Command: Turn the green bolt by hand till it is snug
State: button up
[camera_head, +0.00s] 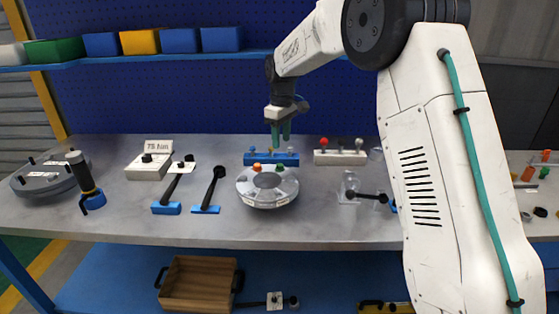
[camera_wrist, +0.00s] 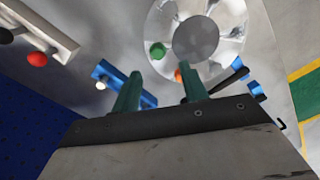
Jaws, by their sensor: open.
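The flanged shell (camera_head: 267,203) is a grey metal ring with a central opening, lying on the bench; it also shows in the wrist view (camera_wrist: 232,20). The green bolt (camera_head: 280,168) stands on the far side of its flange; in the wrist view the green bolt (camera_wrist: 158,50) is left of the opening. An orange bolt (camera_head: 257,168) stands to its left, and shows in the wrist view (camera_wrist: 179,76) partly beside a finger. My gripper (camera_head: 281,137) points down above the far side of the shell. Its green fingers (camera_wrist: 160,90) are apart and empty, clear of the green bolt.
A blue rack (camera_head: 258,158) with small knobs stands just behind the shell. A white rack (camera_head: 326,158) with a red knob is to its right. Black-handled tools (camera_head: 212,189) lie left of the shell, and a clear stand (camera_head: 350,188) is on the right. The front bench strip is clear.

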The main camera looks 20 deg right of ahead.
aim_at(280, 165)
jog(key=shift+w+a+f, duration=0.1)
jog(key=shift+w+f, duration=0.55)
jog(key=shift+f, duration=0.3)
notch_tip(280, 165, down, 7)
jog(key=shift+f, duration=0.1)
grip_shut()
